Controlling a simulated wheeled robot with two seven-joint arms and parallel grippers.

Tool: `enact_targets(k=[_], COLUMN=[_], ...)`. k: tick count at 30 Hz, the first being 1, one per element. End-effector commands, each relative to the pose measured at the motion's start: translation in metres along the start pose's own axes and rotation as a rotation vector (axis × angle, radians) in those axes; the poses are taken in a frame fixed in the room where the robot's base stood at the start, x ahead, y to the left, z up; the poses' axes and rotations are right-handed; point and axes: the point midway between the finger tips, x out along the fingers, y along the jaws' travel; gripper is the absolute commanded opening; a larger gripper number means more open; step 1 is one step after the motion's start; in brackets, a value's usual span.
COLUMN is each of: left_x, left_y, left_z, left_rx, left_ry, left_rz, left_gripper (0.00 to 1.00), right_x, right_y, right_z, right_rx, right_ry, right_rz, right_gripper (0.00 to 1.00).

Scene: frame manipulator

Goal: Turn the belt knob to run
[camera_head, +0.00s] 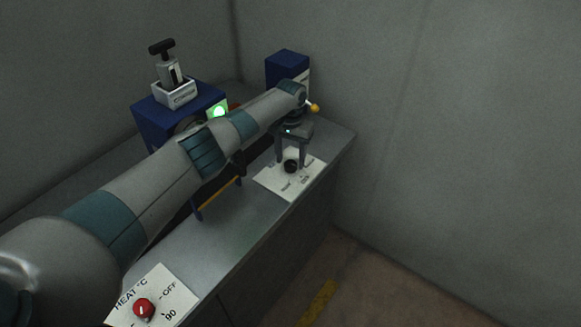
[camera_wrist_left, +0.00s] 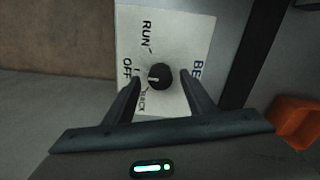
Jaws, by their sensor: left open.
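The belt knob (camera_head: 291,166) is a round black knob on a white label plate (camera_head: 268,181) on the bench. In the left wrist view the knob (camera_wrist_left: 161,76) has a white pointer mark facing left, roughly toward OFF. RUN is printed at the plate's upper left (camera_wrist_left: 147,38). My left gripper (camera_head: 291,160) is open above the plate, pointing down. In the wrist view its fingers (camera_wrist_left: 159,80) stand on either side of the knob, with visible gaps. I cannot tell whether the tips reach knob height. My right gripper is not in view.
A red heat knob (camera_head: 144,309) on its own plate is at the near end of the bench. A blue machine (camera_head: 150,122) with a green light stands behind my left arm. A second blue box (camera_head: 287,66) and a yellow-tipped lever (camera_head: 314,107) are near the gripper.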

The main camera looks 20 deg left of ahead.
Motion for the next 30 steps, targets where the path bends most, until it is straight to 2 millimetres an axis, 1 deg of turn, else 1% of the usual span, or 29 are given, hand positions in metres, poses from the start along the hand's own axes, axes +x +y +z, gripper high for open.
enact_targets(k=[1, 6, 18, 20, 21, 23, 24, 30], left_x=[0.0075, 0.0141, 0.0151, 0.0151, 0.0151, 0.0151, 0.0152, 0.0153], left_y=[-0.0004, -0.0006, -0.0004, -0.0004, -0.0004, -0.0004, -0.0004, -0.0005], left_z=[-0.0002, -0.0003, -0.0001, -0.0001, -0.0001, -0.0001, 0.0000, 0.0000], left_rx=[0.000, -0.001, -0.001, -0.001, -0.001, -0.001, -0.001, 0.004], left_ry=[0.000, 0.000, 0.000, 0.000, 0.000, 0.000, 0.000, 0.000], left_rz=[-0.001, -0.001, -0.001, -0.001, -0.001, -0.001, -0.001, -0.001], left_gripper=[0.50, 0.50, 0.50, 0.36, 0.27, 0.12, 0.09, 0.09], right_x=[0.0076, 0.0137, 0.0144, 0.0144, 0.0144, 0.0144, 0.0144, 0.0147], right_y=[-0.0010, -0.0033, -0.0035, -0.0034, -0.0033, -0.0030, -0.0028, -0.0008], right_z=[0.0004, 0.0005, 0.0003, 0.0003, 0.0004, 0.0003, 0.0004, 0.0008], right_rx=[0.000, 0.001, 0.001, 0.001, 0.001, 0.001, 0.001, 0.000], right_ry=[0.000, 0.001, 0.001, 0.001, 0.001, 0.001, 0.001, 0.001], right_rz=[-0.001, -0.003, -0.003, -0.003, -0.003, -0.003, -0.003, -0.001], right_gripper=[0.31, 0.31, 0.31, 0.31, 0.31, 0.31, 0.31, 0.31])
